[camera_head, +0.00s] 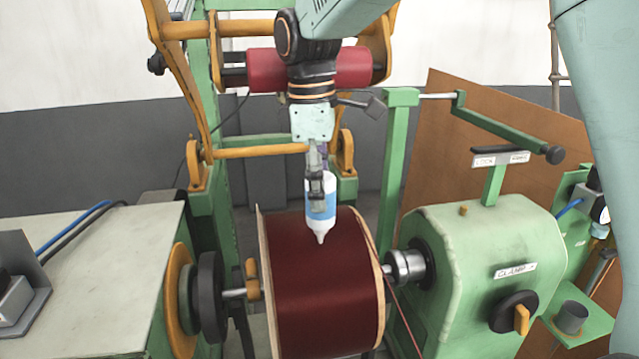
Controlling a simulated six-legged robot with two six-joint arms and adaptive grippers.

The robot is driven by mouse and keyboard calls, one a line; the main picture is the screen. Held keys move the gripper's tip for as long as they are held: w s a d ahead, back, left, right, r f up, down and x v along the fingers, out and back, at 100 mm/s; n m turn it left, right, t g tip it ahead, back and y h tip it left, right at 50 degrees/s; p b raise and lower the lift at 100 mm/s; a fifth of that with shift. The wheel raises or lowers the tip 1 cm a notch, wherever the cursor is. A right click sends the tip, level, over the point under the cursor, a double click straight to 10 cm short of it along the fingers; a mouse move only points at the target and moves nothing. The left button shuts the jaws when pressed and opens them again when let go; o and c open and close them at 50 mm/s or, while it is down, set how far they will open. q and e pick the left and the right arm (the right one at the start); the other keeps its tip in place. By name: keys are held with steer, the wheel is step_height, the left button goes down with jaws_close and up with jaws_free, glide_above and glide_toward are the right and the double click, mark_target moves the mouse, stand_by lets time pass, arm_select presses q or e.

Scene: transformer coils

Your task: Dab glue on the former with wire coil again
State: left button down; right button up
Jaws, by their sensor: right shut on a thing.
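The former with wire coil (318,290) is a wide drum wound in dark red wire, with pale wooden flanges at both ends. It is held on a shaft between the machine's two sides. My right gripper (318,190) comes down from above and is shut on a white and blue glue bottle (321,212). The bottle is upside down, its nozzle pointing down over the upper part of the coil. I cannot tell whether the nozzle touches the wire. No glue is clearly visible on the coil. My left gripper is not in view.
A green tailstock (480,250) with a black clamp knob (513,312) stands on the right. A yellow and black faceplate (187,300) and grey cabinet (100,270) are on the left. Behind is a yellow frame with a red roller (266,72). A red wire trails down the coil's right side.

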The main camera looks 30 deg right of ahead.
steer(key=shift+s+f, duration=0.15)
stand_by(0.3)
steer(key=shift+r+p, duration=0.75)
steer(key=shift+r, duration=1.75)
